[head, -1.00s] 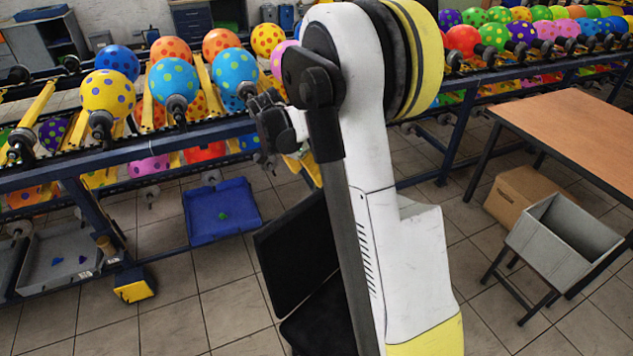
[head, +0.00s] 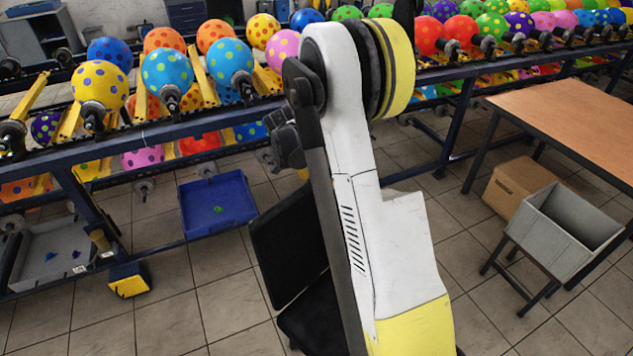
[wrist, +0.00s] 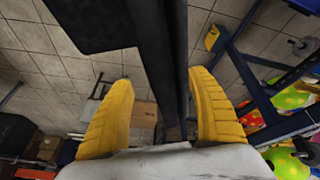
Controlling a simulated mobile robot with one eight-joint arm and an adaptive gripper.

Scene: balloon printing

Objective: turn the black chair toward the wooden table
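The black chair (head: 290,249) stands on the tiled floor in the middle of the head view, partly hidden behind my arm. Its backrest and part of its seat show. In the wrist view the chair (wrist: 95,22) fills the top, with a long dark upright part running down between my fingers. My gripper (wrist: 162,78) is open, with one yellow finger on each side of that dark part and gaps showing beside it. Whether a finger touches it cannot be told. The wooden table (head: 570,118) stands at the right of the head view.
A conveyor rack with dotted balloons (head: 167,72) runs along the back and left. A blue tray (head: 216,205) lies left of the chair. A grey bin (head: 565,232) on a stand and a cardboard box (head: 518,187) are by the table. Tiled floor is clear between chair and bin.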

